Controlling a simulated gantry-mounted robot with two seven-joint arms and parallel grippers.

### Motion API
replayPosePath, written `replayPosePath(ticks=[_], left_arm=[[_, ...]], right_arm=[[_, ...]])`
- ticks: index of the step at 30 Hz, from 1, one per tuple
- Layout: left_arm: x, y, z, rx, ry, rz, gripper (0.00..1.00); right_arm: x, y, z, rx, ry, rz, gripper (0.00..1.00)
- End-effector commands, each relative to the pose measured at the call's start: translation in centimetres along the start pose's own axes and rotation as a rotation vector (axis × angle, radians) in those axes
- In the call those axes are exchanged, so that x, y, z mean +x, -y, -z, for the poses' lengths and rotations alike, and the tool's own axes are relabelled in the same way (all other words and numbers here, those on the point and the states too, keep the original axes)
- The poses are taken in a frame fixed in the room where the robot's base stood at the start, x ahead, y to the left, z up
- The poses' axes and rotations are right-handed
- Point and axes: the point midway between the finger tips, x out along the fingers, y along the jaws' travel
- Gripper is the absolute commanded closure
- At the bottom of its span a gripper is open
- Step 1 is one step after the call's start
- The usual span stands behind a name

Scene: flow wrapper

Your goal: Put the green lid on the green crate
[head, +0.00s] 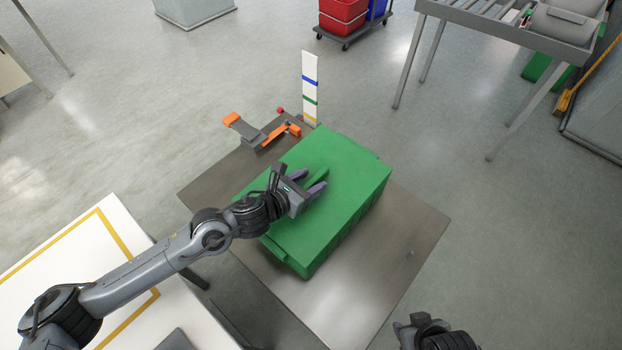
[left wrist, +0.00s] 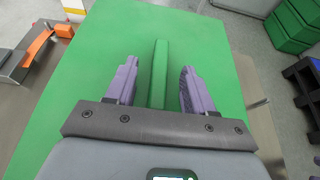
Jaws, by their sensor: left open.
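The green lid (head: 345,160) lies flat over the top of the green crate (head: 335,245), which stands on a metal table; no gap shows between them. A raised green bar handle (left wrist: 160,75) runs along the middle of the lid. My left gripper (head: 318,182) is over the lid, open, with one purple finger on each side of the handle. In the left wrist view the fingers (left wrist: 158,88) stand apart from the bar. My right gripper (head: 408,326) is only partly in view at the bottom edge, away from the crate; its fingers are unclear.
The metal table (head: 395,255) has bare room right of the crate. An orange and grey clamp-like device (head: 262,132) and a white striped post (head: 310,88) stand at its far corner. A white table with a yellow outline (head: 45,260) is at left.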

Motion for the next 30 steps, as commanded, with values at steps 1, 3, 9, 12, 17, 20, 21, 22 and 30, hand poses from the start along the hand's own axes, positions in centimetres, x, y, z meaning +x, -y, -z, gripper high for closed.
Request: replayPosePath(ticks=[1,3,9,12,17,20,21,22,30], left_arm=[[-0.7,-0.1,-0.1,0.000,0.000,-0.001,0.47],[-1.8,-0.1,-0.2,0.001,0.000,-0.001,0.47],[-5.3,-0.1,-0.2,0.001,0.000,0.000,0.47],[-6.9,-0.1,-0.2,0.001,0.000,-0.001,0.47],[-8.8,0.0,-0.1,0.000,0.001,0.000,0.47],[-9.5,0.0,-0.1,0.000,0.002,0.000,0.47],[-9.7,0.0,-0.1,0.000,0.002,0.000,0.47],[-9.8,0.0,-0.1,0.000,0.002,0.000,0.47],[-9.9,0.0,-0.1,0.000,0.002,0.000,0.47]], right_arm=[[-0.4,0.0,0.1,0.000,0.000,0.000,0.57],[-0.7,0.0,0.2,0.000,0.000,0.000,0.57],[-1.6,0.0,0.5,0.001,0.000,0.001,0.57],[-1.9,0.0,0.6,0.001,0.000,0.001,0.57],[-2.2,0.0,0.7,0.003,0.000,0.002,0.57],[-2.3,0.0,0.8,0.003,-0.001,0.003,0.57],[-2.3,0.0,0.8,0.004,-0.001,0.003,0.57],[-2.4,0.0,0.8,0.004,-0.001,0.003,0.57],[-2.3,0.0,0.8,0.004,-0.001,0.003,0.57]])
